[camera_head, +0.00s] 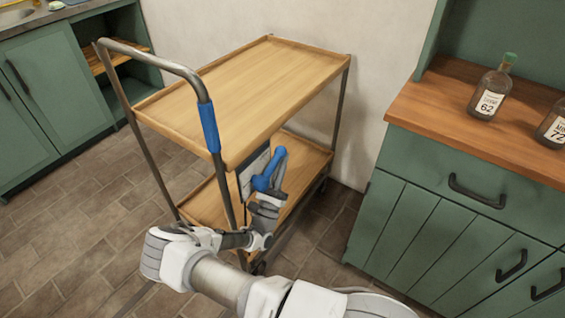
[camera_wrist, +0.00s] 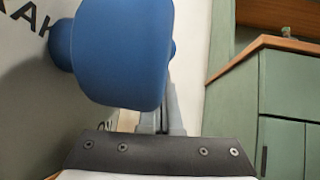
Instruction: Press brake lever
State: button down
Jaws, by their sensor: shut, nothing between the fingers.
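The brake lever (camera_head: 267,172) is a blue handle with a rounded end, on a lettered plate (camera_head: 250,178) at the near end of a wooden two-shelf cart. In the wrist view, the blue lever (camera_wrist: 118,50) is large and close, covering the upper middle. My gripper (camera_head: 280,175) is shut and empty, its fingers pointing up right beside the lever. In the wrist view the gripper fingers (camera_wrist: 170,112) are partly hidden behind the lever's blue end. I cannot tell whether they touch it.
The cart's empty top shelf (camera_head: 245,85) and its metal push handle with a blue grip (camera_head: 208,127) rise to the left of my arm. A green cabinet (camera_head: 440,220) with bottles (camera_head: 490,93) on top stands at right. Tiled floor (camera_head: 80,215) is open at left.

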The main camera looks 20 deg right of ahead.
jog(key=shift+f, duration=0.1)
notch_tip(320, 180, down, 14)
jog(key=s+b, duration=0.2)
jog(key=shift+d+b, duration=0.3)
jog(key=shift+b, duration=0.1)
dwell(0.5)
